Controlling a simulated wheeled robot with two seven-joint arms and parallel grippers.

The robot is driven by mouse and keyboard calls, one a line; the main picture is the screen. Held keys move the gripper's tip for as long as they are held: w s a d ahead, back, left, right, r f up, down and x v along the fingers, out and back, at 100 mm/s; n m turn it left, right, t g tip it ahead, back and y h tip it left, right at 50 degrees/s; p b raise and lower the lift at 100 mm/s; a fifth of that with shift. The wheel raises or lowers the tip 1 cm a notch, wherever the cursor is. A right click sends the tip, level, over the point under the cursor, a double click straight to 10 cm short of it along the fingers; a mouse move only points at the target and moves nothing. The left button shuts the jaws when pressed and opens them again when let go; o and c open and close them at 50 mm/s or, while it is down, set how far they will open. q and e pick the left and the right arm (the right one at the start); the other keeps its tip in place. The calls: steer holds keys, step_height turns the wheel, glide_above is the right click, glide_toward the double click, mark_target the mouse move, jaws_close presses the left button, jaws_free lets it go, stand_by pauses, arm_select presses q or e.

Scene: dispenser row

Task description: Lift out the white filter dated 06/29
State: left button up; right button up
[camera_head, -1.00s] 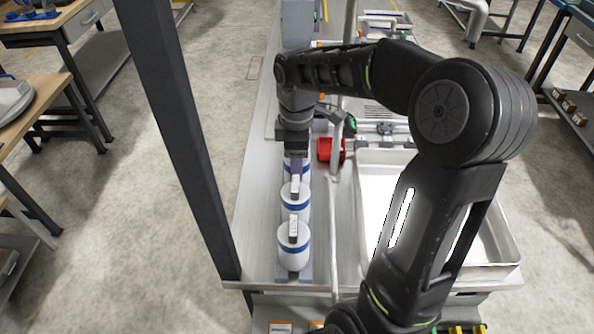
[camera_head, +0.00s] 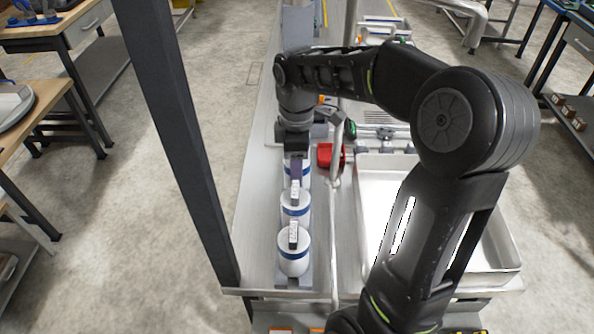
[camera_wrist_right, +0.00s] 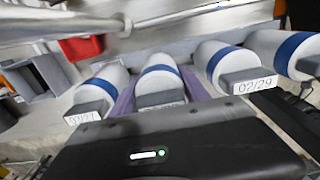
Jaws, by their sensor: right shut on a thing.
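A row of white filters with blue bands stands on the bench. In the head view the nearest filter (camera_head: 293,260) and the second filter (camera_head: 295,211) stand clear, each with a grey labelled handle. My right gripper (camera_head: 296,171) is beyond them. In the right wrist view, my right gripper's purple fingers (camera_wrist_right: 160,92) are shut on a white filter (camera_wrist_right: 158,74), one on each side. Its date cannot be read behind the gripper body. The filter to its left (camera_wrist_right: 110,80) reads 03/27. The filter to its right (camera_wrist_right: 216,60) reads 02/29. My left gripper is out of view.
A red bin (camera_head: 325,153) sits right of the row, also in the right wrist view (camera_wrist_right: 80,46). A pale rail (camera_head: 334,230) runs beside the filters. A large white tray (camera_head: 375,163) lies further right. A dark post (camera_head: 180,130) stands left.

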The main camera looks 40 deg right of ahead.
step_height(320, 180, up, 9)
stand_by(0.3)
stand_by(0.5)
stand_by(0.4)
